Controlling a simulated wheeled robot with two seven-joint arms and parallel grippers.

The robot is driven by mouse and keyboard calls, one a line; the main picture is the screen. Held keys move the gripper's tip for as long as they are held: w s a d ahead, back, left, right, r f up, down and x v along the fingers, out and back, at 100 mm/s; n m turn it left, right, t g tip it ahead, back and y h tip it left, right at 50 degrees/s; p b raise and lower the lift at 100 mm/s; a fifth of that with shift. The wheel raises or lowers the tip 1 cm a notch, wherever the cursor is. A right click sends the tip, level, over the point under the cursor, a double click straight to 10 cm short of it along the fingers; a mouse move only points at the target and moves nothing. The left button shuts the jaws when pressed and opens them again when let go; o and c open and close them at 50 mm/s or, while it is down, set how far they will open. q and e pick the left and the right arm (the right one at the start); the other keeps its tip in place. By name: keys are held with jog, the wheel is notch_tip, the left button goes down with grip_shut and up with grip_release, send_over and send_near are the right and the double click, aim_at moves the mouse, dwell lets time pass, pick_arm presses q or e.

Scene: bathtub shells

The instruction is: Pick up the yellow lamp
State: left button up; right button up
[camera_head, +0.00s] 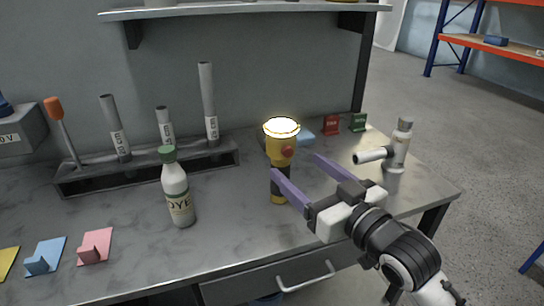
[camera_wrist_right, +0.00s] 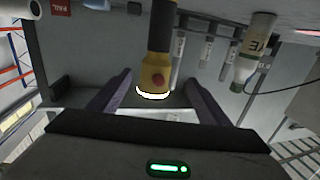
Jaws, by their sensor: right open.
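The yellow lamp (camera_head: 281,153) stands upright on the grey table, with a black lower part, a red button and a glowing top. It also shows upside down in the right wrist view (camera_wrist_right: 156,72), between the two fingers near their tips. My right gripper (camera_head: 295,172) is open, with its purple fingers reaching toward the lamp from the right. In the head view one finger crosses in front of the lamp's lower part. The right gripper (camera_wrist_right: 158,84) holds nothing. I cannot tell whether either finger touches the lamp. My left gripper is not in view.
A white DYE bottle (camera_head: 178,192) stands left of the lamp. Behind it is a rack (camera_head: 150,166) with several tubes. A white and grey device (camera_head: 399,146) stands right of my gripper. Red (camera_head: 331,125) and green (camera_head: 358,122) blocks lie at the back. The table front is mostly clear.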

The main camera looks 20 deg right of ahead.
aim_at(289, 152)
jog(key=shift+w+a+r, duration=0.2)
jog(key=shift+w+r, duration=0.7)
jog(key=shift+w, duration=0.2)
jog(key=shift+x, duration=1.2)
jog(key=x, duration=0.4)
jog(key=shift+w+d+p, duration=0.25)
jog(key=shift+p, duration=0.1)
jog(key=shift+w+a, duration=0.1)
jog(key=shift+w, duration=0.35)
jog(key=shift+c, duration=1.3)
jog(key=shift+f, duration=0.1)
jog(key=c, duration=1.1)
jog(key=shift+c, duration=1.1)
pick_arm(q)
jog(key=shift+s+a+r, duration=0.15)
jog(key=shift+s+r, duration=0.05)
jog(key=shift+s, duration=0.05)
